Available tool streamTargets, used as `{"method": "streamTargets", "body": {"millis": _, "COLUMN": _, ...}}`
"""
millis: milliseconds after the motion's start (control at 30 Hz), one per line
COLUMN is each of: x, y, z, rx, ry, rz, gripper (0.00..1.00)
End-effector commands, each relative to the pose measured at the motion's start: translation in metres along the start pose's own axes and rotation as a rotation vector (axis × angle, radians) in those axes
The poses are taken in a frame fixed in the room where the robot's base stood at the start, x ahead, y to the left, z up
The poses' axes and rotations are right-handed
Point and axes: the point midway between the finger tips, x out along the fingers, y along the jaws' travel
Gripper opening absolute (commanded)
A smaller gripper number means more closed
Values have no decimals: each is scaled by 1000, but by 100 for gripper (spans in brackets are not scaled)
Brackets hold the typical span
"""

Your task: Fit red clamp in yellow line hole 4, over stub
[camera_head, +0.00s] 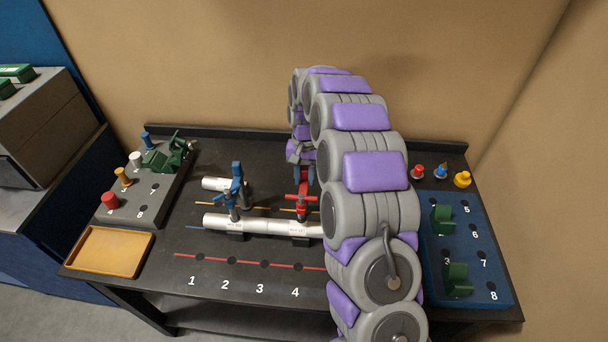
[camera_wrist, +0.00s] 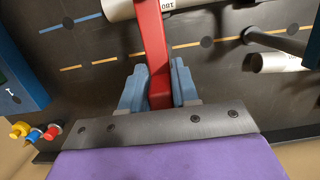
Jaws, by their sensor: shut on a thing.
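My gripper (camera_head: 303,174) is shut on the upper part of the red clamp (camera_head: 303,200). In the wrist view, the blue-grey fingers (camera_wrist: 158,90) pinch the red clamp (camera_wrist: 153,45) from both sides. In the head view its lower end overlaps the long white pipe; I cannot tell whether they touch. The yellow line (camera_wrist: 140,54) runs behind the long pipe and carries dark holes. The short white stub (camera_head: 215,184) lies at the back left, and also shows at the right of the wrist view (camera_wrist: 277,63). Hole 4 of the yellow line cannot be singled out.
A blue clamp (camera_head: 236,178) stands at the left part of the long white pipe (camera_head: 262,224). A grey numbered block (camera_head: 145,205), a yellow tray (camera_head: 112,250) and a blue numbered board (camera_head: 468,285) flank the work area. My arm hides the table's right middle.

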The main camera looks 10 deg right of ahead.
Motion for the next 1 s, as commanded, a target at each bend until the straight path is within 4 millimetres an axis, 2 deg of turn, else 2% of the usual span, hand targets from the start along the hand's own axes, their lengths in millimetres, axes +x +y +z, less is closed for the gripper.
{"method": "streamTargets", "body": {"millis": 67, "x": 4, "y": 0, "z": 0, "rx": 0, "ry": -6, "rz": 3, "gripper": 0}}
{"method": "streamTargets", "body": {"millis": 100, "x": 4, "y": 0, "z": 0, "rx": 0, "ry": -7, "rz": 3, "gripper": 33}}
{"method": "streamTargets", "body": {"millis": 367, "x": 2, "y": 0, "z": 1, "rx": 0, "ry": -4, "rz": 2, "gripper": 58}}
{"method": "streamTargets", "body": {"millis": 600, "x": 2, "y": 0, "z": 1, "rx": 0, "ry": -4, "rz": 2, "gripper": 59}}
{"method": "streamTargets", "body": {"millis": 733, "x": -5, "y": 0, "z": 0, "rx": 0, "ry": -1, "rz": 1, "gripper": 59}}
{"method": "streamTargets", "body": {"millis": 867, "x": -25, "y": 0, "z": 0, "rx": 1, "ry": 1, "rz": 0, "gripper": 59}}
{"method": "streamTargets", "body": {"millis": 1000, "x": -55, "y": 0, "z": -1, "rx": 1, "ry": 1, "rz": 0, "gripper": 59}}
